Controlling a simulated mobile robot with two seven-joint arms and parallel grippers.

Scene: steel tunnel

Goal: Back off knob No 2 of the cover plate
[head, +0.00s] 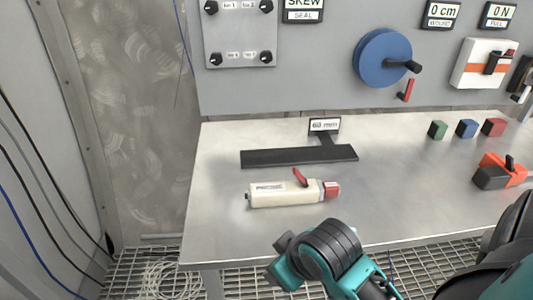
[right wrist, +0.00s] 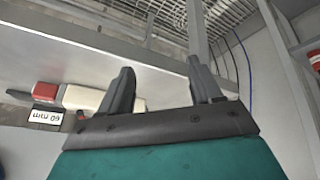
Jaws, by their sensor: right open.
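The cover plate (head: 240,36) is a light grey panel on the wall at the upper left in the head view, with a black knob at each corner. Small labels sit between the knobs, and the upper ones seem to read 1 and 2. Knob No 2 (head: 266,6) appears to be the upper right one, close to the picture's top edge. My right arm is low in the head view, well below the plate. My right gripper (right wrist: 160,66) is open in the right wrist view, with nothing between its fingers. My left gripper is not in view.
The steel table (head: 390,190) holds a cream tool (head: 285,194) with a red end, a black bar (head: 298,156), coloured blocks (head: 466,129) and an orange-black device (head: 500,172). A blue handwheel (head: 383,58) is on the wall. Cables hang at left.

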